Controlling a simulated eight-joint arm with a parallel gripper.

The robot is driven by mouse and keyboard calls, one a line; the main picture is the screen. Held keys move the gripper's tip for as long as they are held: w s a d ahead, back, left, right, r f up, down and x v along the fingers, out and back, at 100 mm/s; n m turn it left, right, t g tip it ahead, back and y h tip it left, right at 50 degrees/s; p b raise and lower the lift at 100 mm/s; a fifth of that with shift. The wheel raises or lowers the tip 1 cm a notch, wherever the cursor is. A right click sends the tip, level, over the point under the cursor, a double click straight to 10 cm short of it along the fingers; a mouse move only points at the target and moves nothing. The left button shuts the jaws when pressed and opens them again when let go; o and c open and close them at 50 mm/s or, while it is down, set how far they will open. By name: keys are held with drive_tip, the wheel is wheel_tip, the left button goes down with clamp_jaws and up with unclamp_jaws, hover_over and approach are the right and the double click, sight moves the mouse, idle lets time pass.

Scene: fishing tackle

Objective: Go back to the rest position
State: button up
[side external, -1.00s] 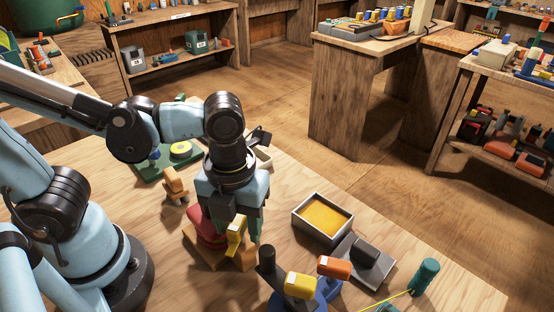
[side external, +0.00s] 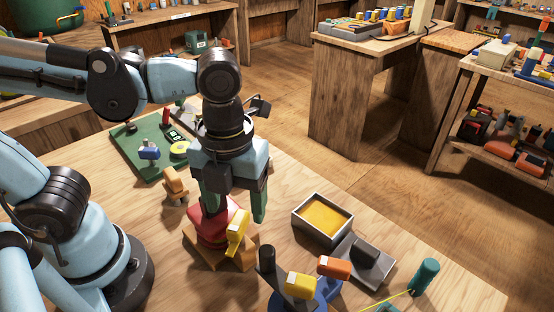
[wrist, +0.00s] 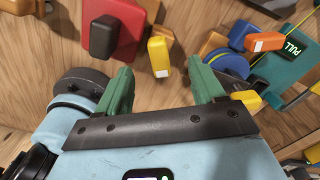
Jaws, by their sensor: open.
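My gripper (side external: 232,208) is open and empty, pointing down, with its green fingers spread apart above the wooden workbench (side external: 350,285). It is just above and behind a red block-shaped device with a yellow handle (side external: 236,230) on a wooden base. In the wrist view the gripper (wrist: 162,90) shows both green fingers apart with nothing between them. The red device (wrist: 122,30) and its yellow handle (wrist: 160,55) lie beyond the fingertips. Part of the red device is hidden behind the left finger in the side view.
A grey box with yellow filling (side external: 322,217) stands to the right. A blue round base with a yellow handle (side external: 300,288) and a green cylinder (side external: 425,275) are in front. A green board (side external: 150,140) and a small wooden piece (side external: 175,187) lie to the left.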

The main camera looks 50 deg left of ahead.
drive_tip(key=shift+r, duration=0.9)
drive_tip(key=shift+w+a+n, duration=0.15)
drive_tip(key=shift+n, duration=0.35)
drive_tip(key=w+a+n+t, duration=0.3)
drive_tip(key=a+n, duration=0.3)
drive_tip(key=n, duration=0.8)
drive_tip(key=w+a+f+n+t, duration=0.1)
drive_tip(key=w+a+n+t, duration=0.3)
drive_tip(key=n, duration=1)
drive_tip(key=shift+w+a+f+n, duration=0.2)
drive_tip(key=shift+w+a+n, duration=0.2)
drive_tip(key=shift+a, duration=0.65)
